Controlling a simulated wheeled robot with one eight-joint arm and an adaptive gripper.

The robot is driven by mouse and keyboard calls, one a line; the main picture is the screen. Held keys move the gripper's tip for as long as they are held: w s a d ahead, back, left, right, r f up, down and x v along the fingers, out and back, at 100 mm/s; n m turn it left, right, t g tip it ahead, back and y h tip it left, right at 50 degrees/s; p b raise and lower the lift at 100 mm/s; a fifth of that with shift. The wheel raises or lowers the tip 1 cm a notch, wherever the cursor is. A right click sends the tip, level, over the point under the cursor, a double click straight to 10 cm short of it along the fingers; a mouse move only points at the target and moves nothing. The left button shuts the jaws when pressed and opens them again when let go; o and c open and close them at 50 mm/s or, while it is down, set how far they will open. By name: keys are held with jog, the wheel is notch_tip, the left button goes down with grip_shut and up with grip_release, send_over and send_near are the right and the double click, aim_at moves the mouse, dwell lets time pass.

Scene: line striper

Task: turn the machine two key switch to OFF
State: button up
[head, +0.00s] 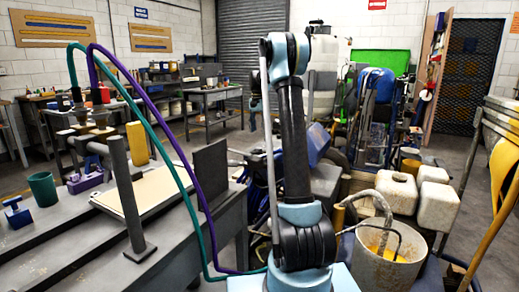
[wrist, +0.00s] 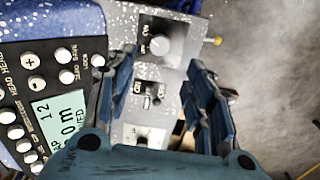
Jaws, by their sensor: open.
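In the wrist view my gripper (wrist: 162,62) is open, with one blue finger on each side of a grey speckled switch panel (wrist: 176,78). Nothing is held between the fingers. A round pale knob (wrist: 160,46) sits at the top of this panel. Below it is a small switch (wrist: 151,101) with ON and OFF style labels. A lower switch plate (wrist: 140,136) is partly hidden by my gripper's palm. I cannot tell for sure which of these is the key switch, or its position. In the head view my gripper is hidden.
Bare floor (wrist: 275,60) lies to the right. In the head view a grey bench (head: 185,220) stands left and a bucket (head: 388,270) with hoses stands right.

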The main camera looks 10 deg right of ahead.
aim_at(260, 148)
notch_tip(260, 148, down, 10)
jog(key=shift+s+d+f, duration=0.1)
jog(key=shift+d+f, duration=0.05)
jog(key=shift+f, duration=0.05)
dwell(0.3)
jog(key=c, duration=1.1)
jog(key=shift+d, duration=0.1)
